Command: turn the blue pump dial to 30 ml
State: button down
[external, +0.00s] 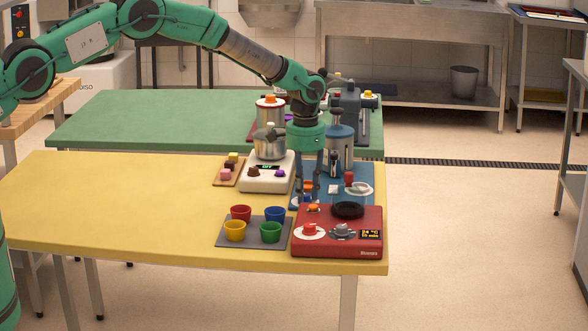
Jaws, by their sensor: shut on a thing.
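The blue pump (340,143), with its metal body, stands on a blue base (331,173) at the right end of the yellow table. My gripper (308,191) points straight down at the left front part of this base, with its fingers shut on a small orange knob (309,186), which looks like the pump's dial. The fingers partly cover the knob. Its scale and setting are too small to read from here.
A red hotplate (338,247) with knobs and a display stands close in front. A white scale (265,184) carrying a metal pot (270,145) is close on the left. A grey tray (254,243) with coloured cups lies at front left. The table's left part is clear.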

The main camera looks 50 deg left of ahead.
aim_at(305, 194)
jog(key=shift+m, duration=0.9)
jog(key=c, duration=1.4)
grip_release()
notch_tip(305, 194, up, 12)
